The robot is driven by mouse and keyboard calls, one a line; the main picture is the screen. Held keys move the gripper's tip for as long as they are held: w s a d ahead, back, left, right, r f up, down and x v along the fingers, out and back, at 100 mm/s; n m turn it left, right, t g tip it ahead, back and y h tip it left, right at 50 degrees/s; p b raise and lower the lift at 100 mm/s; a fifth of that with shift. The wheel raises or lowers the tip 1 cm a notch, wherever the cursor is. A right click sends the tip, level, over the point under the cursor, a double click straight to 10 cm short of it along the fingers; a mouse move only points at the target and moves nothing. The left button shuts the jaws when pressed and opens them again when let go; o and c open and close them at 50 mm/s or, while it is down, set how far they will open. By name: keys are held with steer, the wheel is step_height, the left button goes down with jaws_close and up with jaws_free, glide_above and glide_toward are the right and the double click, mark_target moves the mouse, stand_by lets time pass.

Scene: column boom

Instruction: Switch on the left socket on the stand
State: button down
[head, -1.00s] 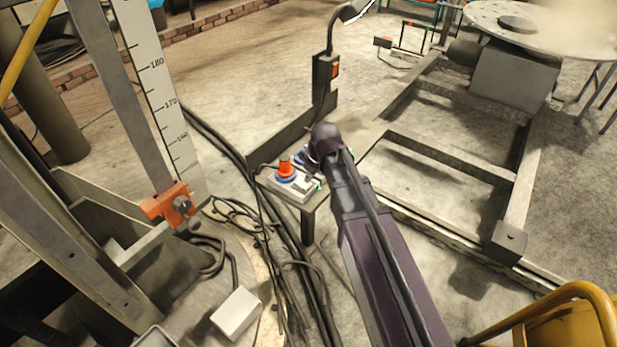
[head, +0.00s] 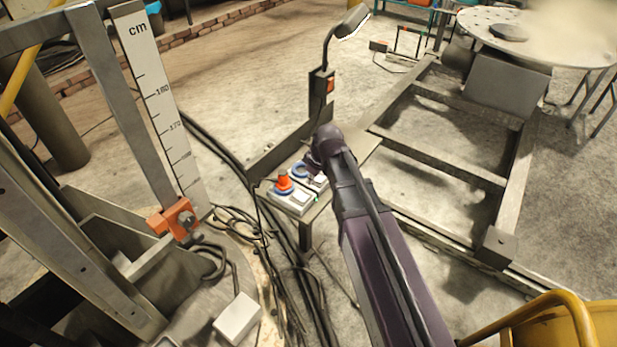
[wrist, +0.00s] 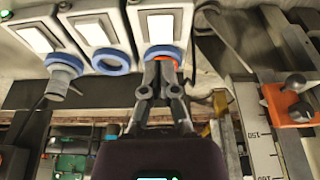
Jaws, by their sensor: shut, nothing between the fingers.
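In the head view a row of grey-white sockets with blue rings sits on the stand (head: 330,185). The left socket (head: 298,200) has an orange plug (head: 284,182) in it. The socket beside it has an empty blue ring (head: 300,171). In the wrist view the orange-plug socket (wrist: 164,24) is at the right, with a white rocker; its on or off state cannot be told. The middle socket (wrist: 98,32) is empty and the left one holds a grey plug (wrist: 62,75). My gripper (wrist: 163,62) is shut and empty, its tips overlapping the orange plug; contact cannot be told.
A dark post with a lamp and red switch (head: 330,86) rises behind the sockets. Cables (head: 285,265) lie left of the stand. A steel frame with a ruler (head: 160,110) stands left, a yellow chair (head: 560,325) front right, a low metal frame (head: 450,155) right.

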steer(key=d+p+v, duration=0.1)
steer(key=p+v, duration=0.4)
steer(key=v, duration=0.2)
steer(key=shift+s+f+p, duration=0.2)
steer(key=shift+s+p, duration=0.15)
steer(key=shift+d, duration=0.1)
steer(key=shift+d, duration=0.1)
stand_by(0.3)
steer(key=s+d+r+m+g+h+p, duration=0.1)
steer(key=s+d+r+m+p, duration=0.3)
steer(key=d, duration=0.4)
steer(key=s+d+r+m+h+p, duration=0.1)
steer(key=s+d+r+m+p, duration=0.3)
steer(key=s+d+m+p, duration=0.1)
steer(key=s+d+m, duration=0.1)
steer(key=d+m, duration=0.1)
steer(key=shift+s+d+g+h, duration=0.3)
steer(key=shift+s+d+g, duration=0.1)
steer(key=shift+r, duration=0.15)
